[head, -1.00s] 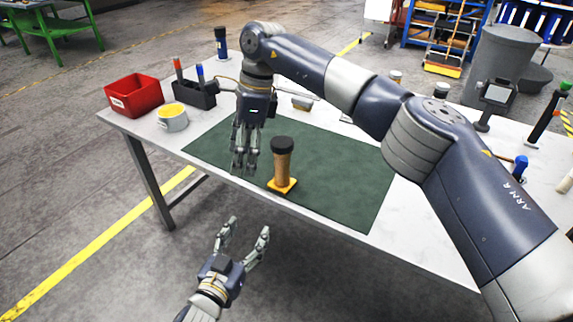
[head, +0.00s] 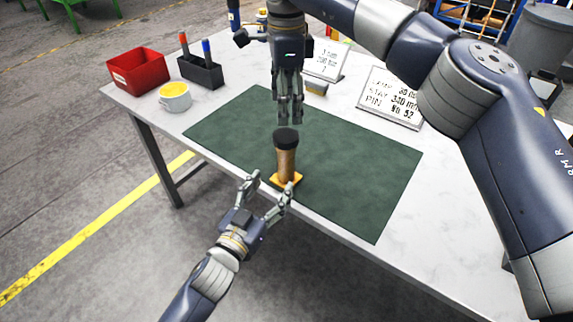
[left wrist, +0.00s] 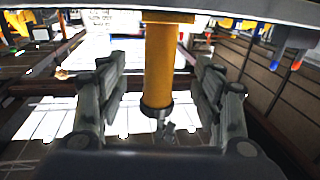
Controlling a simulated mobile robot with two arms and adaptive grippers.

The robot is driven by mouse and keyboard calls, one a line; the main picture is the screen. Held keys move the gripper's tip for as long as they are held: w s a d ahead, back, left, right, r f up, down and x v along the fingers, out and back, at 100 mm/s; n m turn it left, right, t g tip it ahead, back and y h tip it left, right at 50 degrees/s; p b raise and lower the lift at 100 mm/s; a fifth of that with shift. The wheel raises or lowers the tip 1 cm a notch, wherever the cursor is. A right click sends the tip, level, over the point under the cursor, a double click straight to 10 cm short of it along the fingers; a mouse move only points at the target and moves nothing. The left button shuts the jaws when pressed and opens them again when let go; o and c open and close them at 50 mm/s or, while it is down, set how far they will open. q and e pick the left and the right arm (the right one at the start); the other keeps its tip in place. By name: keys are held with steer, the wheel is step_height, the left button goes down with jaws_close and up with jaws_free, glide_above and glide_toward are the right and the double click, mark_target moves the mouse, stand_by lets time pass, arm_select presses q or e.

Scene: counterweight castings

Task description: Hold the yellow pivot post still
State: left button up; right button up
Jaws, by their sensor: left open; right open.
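The pivot post (head: 286,162) stands upright near the front edge of the green mat (head: 345,165), with a black cap and a flat yellow base. It looks tan in the head view and yellow in the left wrist view (left wrist: 160,65), where it appears upside down. My left gripper (head: 271,184) is open at the table's front edge, close to the post's base. In the left wrist view the post shows between its spread fingers (left wrist: 163,95); contact cannot be told. My right gripper (head: 290,119) is open and empty, pointing down just above or behind the cap.
A red bin (head: 137,72), a black holder with markers (head: 201,72) and a tin with yellow contents (head: 175,97) stand at the table's left. Lettered cards (head: 391,96) stand at the back. The mat's right half is clear.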

mark_target(282, 171)
arm_select(q)
steer(key=x, duration=0.9)
steer(key=shift+w+d, duration=0.1)
steer(key=shift+w, duration=0.05)
jaws_close()
